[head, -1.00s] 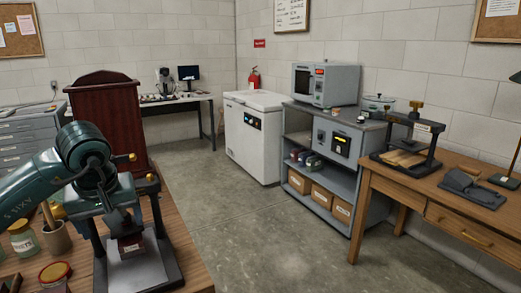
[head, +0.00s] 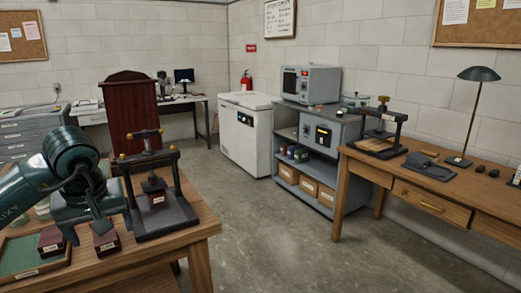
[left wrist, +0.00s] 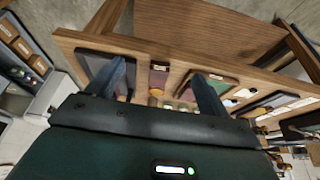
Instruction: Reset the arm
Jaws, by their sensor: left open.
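My left arm comes in from the left in the head view. Its gripper (head: 88,222) is over the near wooden table, left of the small black press. In the left wrist view the two fingers of this gripper (left wrist: 163,85) are spread apart with nothing held between them. A dark red block (head: 106,240) stands on the table just beyond the fingers; I cannot tell the exact gap. My right gripper is in neither view.
The black press (head: 180,215) stands close to the right of my left gripper. A green-lined tray (head: 22,256) and another dark red block (head: 52,240) lie on the left. Open floor (head: 270,235) separates this table from the wooden desk (head: 465,210) on the right.

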